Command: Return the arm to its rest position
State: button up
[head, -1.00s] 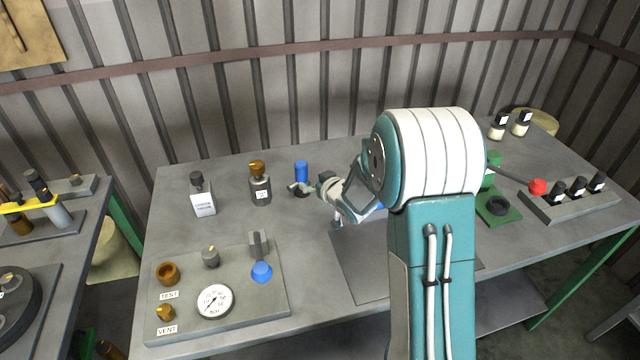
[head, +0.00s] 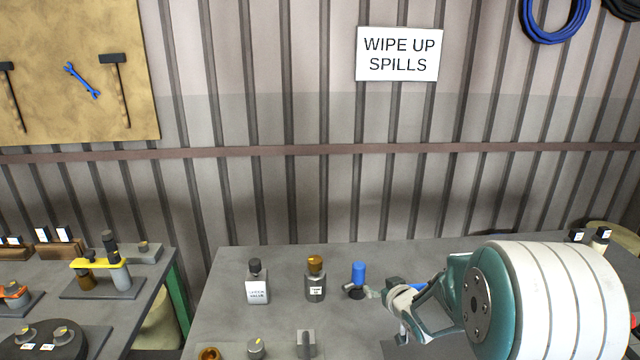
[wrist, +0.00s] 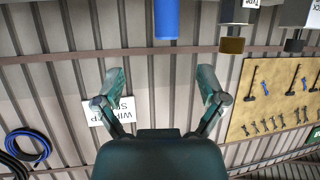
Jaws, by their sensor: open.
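My arm reaches over the bench from the lower right of the head view. My gripper (head: 368,292) is near a blue cylinder (head: 358,273) at the back of the bench. In the wrist view, which is upside down, my gripper's two fingers (wrist: 161,82) are spread wide with nothing between them. The blue cylinder also shows in the wrist view (wrist: 166,18), at the top edge and clear of the fingers. Part of my arm lies out of frame at the lower right.
A white-labelled bottle (head: 257,287) and a brown-capped bottle (head: 315,282) stand left of my gripper. A panel with knobs is partly cut off at the bottom. A second bench (head: 140,262) stands at left. The corrugated wall carries a "WIPE UP SPILLS" sign (head: 398,54).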

jog(key=s+d+r+m+g+h, duration=0.1)
jog(key=s+r+h, duration=0.1)
jog(key=s+r, duration=0.4)
jog(key=s+a+r+g, duration=0.1)
jog(key=s+r+g, duration=0.1)
jog(key=s, duration=0.7)
jog(key=s+a+r+m+g, duration=0.1)
jog(key=s+a+r+g, duration=0.1)
jog(key=s, duration=0.7)
jog(key=s+a+r+g, duration=0.1)
jog(key=s+r+g, duration=0.1)
jog(key=s, duration=0.7)
jog(key=shift+s+a+r+m, duration=0.25)
jog(key=shift+s+r+m, duration=0.1)
jog(key=shift+r, duration=0.1)
